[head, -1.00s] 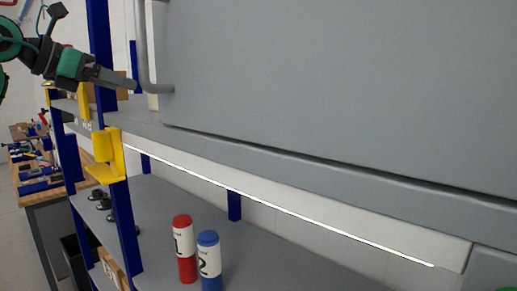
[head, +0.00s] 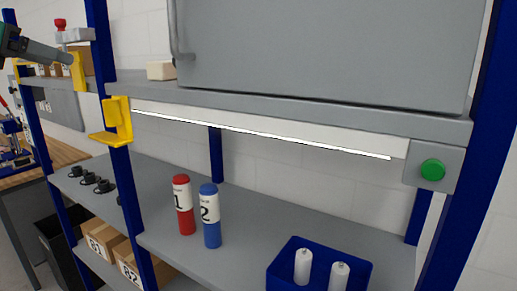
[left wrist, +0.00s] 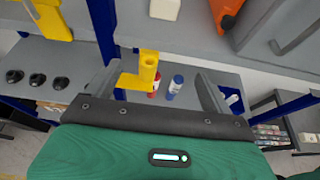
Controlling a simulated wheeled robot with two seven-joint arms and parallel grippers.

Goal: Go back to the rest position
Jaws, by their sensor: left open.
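My left gripper (head: 58,53) shows at the upper left edge of the head view, only partly in frame. In the left wrist view its two fingers stand wide apart (left wrist: 158,75) with nothing held between them. A yellow holder (left wrist: 139,76) on the blue post shows behind the gap, not gripped. In the head view the gripper is left of the grey cabinet (head: 325,50) and apart from its handle (head: 173,30). My right gripper is in neither current view.
Blue posts carry the grey shelves. A red bottle (head: 184,205) and a blue bottle (head: 210,216) stand on the lower shelf, left of a blue bin (head: 285,270) with white bottles. A green button (head: 432,169) is at right. A white block (head: 160,70) sits beside the cabinet.

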